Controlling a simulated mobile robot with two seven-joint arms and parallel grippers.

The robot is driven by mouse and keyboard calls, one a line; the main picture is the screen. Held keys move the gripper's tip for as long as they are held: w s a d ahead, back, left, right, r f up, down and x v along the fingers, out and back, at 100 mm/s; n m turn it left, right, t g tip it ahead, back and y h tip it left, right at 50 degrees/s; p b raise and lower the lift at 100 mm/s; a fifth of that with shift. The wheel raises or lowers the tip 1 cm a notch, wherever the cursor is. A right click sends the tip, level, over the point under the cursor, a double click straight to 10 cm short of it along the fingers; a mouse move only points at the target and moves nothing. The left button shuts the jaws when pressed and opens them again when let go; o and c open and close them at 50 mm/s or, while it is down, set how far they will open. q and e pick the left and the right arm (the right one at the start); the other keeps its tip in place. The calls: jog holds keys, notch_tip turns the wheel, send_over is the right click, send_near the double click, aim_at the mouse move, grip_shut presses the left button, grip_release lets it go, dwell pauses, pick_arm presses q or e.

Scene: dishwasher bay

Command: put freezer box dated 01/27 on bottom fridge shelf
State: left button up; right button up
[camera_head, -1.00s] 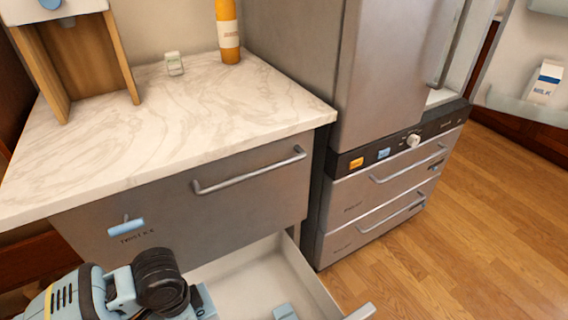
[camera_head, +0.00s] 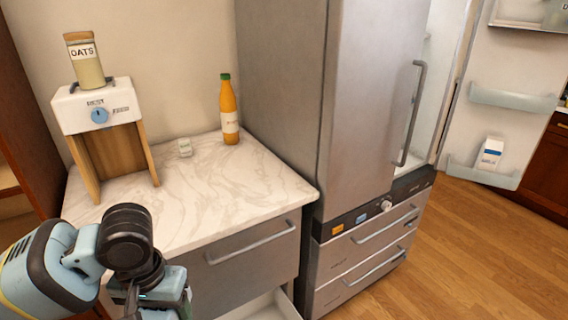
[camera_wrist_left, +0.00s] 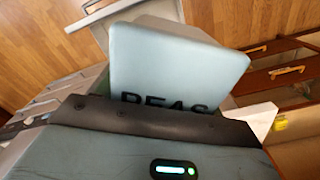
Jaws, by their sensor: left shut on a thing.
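My left gripper (camera_head: 155,303) is at the lower left of the head view, in front of the counter. It is shut on a pale blue box (camera_wrist_left: 178,62) with dark letters reading about "PEAS", partly cut off by the gripper in the left wrist view. No date on the box can be read. The fridge (camera_head: 375,90) stands right of the counter, its right door (camera_head: 510,110) open. Only a narrow strip of the pale interior (camera_head: 436,85) shows; the bottom shelf cannot be made out. My right gripper is not in view.
An open drawer (camera_head: 268,306) is below. A milk carton (camera_head: 491,153) sits in the door. Floor is clear at right.

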pick_arm(q)
jog(key=s+f, duration=0.4)
jog(key=f, duration=1.1)
jog(key=shift+w, duration=0.1)
